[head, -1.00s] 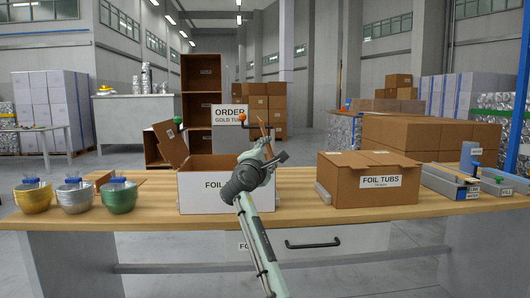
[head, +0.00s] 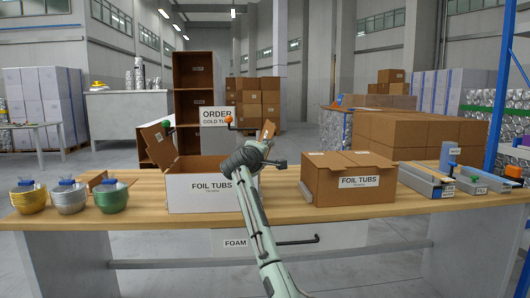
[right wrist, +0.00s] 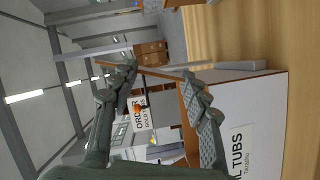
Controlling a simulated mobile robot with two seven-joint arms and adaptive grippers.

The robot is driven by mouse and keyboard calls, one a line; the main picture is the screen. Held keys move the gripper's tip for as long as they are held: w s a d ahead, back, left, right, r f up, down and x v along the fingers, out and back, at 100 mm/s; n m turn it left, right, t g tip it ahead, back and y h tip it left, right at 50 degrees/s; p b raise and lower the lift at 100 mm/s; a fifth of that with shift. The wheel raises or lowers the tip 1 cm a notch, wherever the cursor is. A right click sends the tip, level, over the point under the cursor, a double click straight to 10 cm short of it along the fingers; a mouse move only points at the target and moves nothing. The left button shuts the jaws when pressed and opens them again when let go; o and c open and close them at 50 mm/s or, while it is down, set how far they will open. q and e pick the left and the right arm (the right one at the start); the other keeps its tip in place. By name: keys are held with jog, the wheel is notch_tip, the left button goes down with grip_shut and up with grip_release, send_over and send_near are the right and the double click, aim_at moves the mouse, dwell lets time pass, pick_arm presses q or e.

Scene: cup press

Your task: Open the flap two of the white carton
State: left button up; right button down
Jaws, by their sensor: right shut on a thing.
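The white carton (head: 187,196), labelled FOIL TUBS, stands on the wooden table. Its brown left flap (head: 157,143) is raised and leans outward to the left. A brown right flap (head: 268,130) stands up at its right side and shows as a thin strip in the right wrist view (right wrist: 155,73). My right gripper (head: 262,148) is at the carton's right edge, shut on this flap. The fingers also show in the right wrist view (right wrist: 160,79), beside the carton's white wall (right wrist: 258,115). My arm hides part of the carton's right side. My left gripper is out of view.
A closed brown carton (head: 348,182) stands to the right, with a gap of bare table between. Gold, silver and green bowls (head: 70,197) stand at the left. Grey trays (head: 427,181) lie at the far right. An order sign (head: 216,117) stands behind the carton.

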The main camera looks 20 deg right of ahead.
jog(key=shift+d, duration=0.1)
dwell(0.4)
jog(key=c, duration=0.7)
grip_release()
jog(key=shift+c, duration=0.2)
jog(key=v, duration=1.2)
jog(key=shift+f, duration=0.1)
